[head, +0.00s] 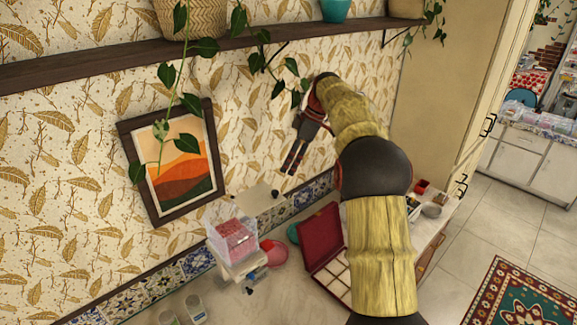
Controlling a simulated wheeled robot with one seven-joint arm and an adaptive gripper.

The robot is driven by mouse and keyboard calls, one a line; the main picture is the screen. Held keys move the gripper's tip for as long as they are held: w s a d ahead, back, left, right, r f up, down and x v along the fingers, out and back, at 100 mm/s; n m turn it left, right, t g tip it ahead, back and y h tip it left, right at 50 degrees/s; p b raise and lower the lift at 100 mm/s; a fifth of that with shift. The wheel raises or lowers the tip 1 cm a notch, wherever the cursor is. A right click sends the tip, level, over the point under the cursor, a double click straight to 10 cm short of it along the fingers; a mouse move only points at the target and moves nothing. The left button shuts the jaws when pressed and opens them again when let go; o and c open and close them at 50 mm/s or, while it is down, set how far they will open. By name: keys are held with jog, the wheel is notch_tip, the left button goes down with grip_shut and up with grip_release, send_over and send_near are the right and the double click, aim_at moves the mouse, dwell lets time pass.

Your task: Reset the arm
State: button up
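My arm rises from the bottom of the head view, wrapped in yellow-gold covering with a dark joint in the middle. It bends over to the left near the top, in front of the papered wall. My gripper (292,170) hangs from its end and points down, slightly to the left. Its two dark fingers show a narrow gap between them and nothing is held. It appears above the counter (140,308), left of the arm's upper links. The arm hides part of the counter and of the red box (321,238).
A shelf (110,63) with trailing plants (166,75) runs along the wall above. A framed picture (172,165) hangs at left. A clear container with red contents (234,238) and a pink bowl (275,252) stand below. Tiled floor (480,220) is open at right.

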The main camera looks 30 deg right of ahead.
dwell(0.4)
jog(key=s+f+m+h, duration=0.1)
jog(key=s+f+m, duration=0.5)
jog(key=f+m, duration=0.25)
jog(key=s+a+f+t+h+b, duration=0.1)
jog(key=s+a+f+b, duration=0.3)
jog(key=s, duration=0.7)
jog(key=s+a+f+m+t+b, duration=0.1)
jog(key=s+a+f+b, duration=0.3)
jog(key=s+a+b, duration=0.4)
jog(key=s+a+f+m+t+h+b, duration=0.1)
jog(key=s+a+f+b, duration=0.3)
jog(key=s+a, duration=0.8)
jog(key=s+b, duration=0.2)
jog(key=shift+a+h+b, duration=0.3)
jog(key=shift+a+b, duration=0.05)
jog(key=shift+s+a, duration=0.1)
